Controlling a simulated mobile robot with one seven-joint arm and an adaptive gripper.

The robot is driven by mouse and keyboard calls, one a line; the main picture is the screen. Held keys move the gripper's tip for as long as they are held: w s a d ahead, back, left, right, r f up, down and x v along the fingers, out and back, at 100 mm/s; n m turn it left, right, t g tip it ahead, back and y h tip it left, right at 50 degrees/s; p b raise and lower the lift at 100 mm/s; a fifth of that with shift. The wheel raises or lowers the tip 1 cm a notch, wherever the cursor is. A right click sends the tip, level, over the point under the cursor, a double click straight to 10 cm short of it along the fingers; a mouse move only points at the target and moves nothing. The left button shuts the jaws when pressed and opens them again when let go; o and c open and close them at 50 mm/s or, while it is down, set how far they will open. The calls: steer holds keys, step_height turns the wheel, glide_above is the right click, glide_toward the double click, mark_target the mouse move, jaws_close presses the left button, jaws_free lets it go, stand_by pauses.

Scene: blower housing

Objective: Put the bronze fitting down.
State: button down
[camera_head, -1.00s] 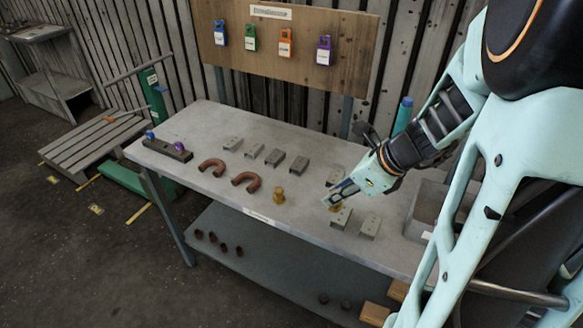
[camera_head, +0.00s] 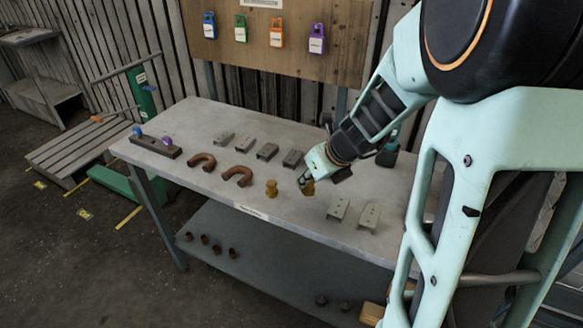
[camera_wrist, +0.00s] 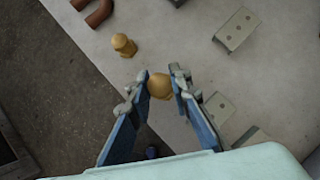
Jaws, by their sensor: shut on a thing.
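My gripper (camera_head: 305,184) is shut on a bronze fitting (camera_head: 309,188) over the front part of the grey workbench (camera_head: 235,135). In the wrist view the held fitting (camera_wrist: 159,87) sits between the two blue fingertips (camera_wrist: 160,84). I cannot tell whether its base touches the bench top. A second bronze fitting (camera_head: 271,188) stands upright on the bench, just left of my gripper and apart from it. It also shows in the wrist view (camera_wrist: 123,45), up and left of the fingers.
Grey brackets (camera_head: 339,208) lie right of my gripper, and more (camera_head: 267,151) lie behind. Two brown pipe bends (camera_head: 237,175) lie to the left. Coloured padlocks (camera_head: 316,39) hang on the back board.

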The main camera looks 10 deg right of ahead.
mark_target(312, 183)
steer(key=shift+b+x, duration=0.6)
steer(key=shift+x, duration=0.9)
steer(key=f+b, duration=0.3)
steer(key=shift+w+a+f, duration=0.1)
steer(key=shift+w+a, duration=0.1)
steer(key=shift+w, duration=0.1)
steer(key=shift+f, duration=0.2)
steer(key=c, duration=1.8)
jaws_free()
steer(key=shift+o, duration=0.2)
steer(key=shift+r, duration=0.1)
steer(key=shift+r, duration=0.15)
steer(key=p+v, duration=0.4)
steer(key=v, duration=0.8)
